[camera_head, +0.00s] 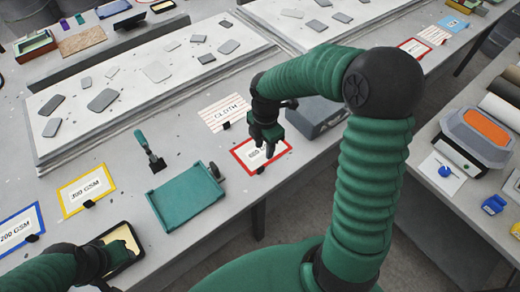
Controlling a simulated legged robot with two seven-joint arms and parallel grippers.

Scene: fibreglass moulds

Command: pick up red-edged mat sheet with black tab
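A white sheet with a red edge (247,161) and printed lettering lies on the near table. A black tab (261,170) sits at its front edge. My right gripper (267,148) points down over the back part of this sheet and hides some of it; whether it touches the sheet is unclear, and its finger gap is too small to judge. Another red-edged sheet (413,47) lies farther back on the right. My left gripper (122,256) is at the lower left, over a black-rimmed tray (128,236); its fingers are not clear.
A green tray (184,198) and a green-handled tool (150,151) lie left of the sheet. Yellow-edged (86,188) and blue-edged (18,232) sheets are farther left. A striped CLOTH sheet (223,113) lies behind, a grey box (316,116) to the right.

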